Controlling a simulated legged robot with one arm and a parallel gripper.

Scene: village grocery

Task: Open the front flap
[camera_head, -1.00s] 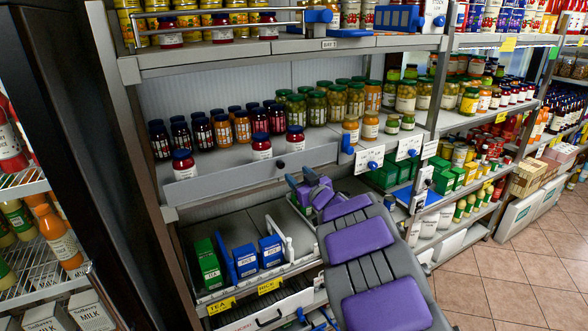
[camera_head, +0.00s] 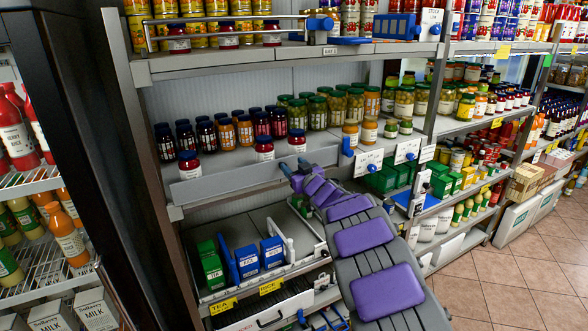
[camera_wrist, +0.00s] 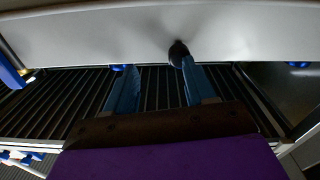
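The front flap (camera_head: 225,181) is a long, plain grey panel along the front of the middle shelf, standing up before the jars. In the wrist view the flap (camera_wrist: 90,35) fills the top as a pale band. Its small dark knob (camera_wrist: 178,50) sticks out there; in the head view my gripper hides it. My gripper (camera_head: 291,169) is at the right part of the flap. In the wrist view my gripper (camera_wrist: 150,72) has its two blue fingers spread. The knob is by the right fingertip, not centred between the fingers; I cannot tell whether they touch.
Three dark-lidded red jars (camera_head: 265,149) stand just behind the flap, with rows of jars further back. Below are blue and green boxes (camera_head: 246,261) on a lower shelf. Price cards with blue clips (camera_head: 369,163) hang to the right. Open tiled floor (camera_head: 500,285) lies right.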

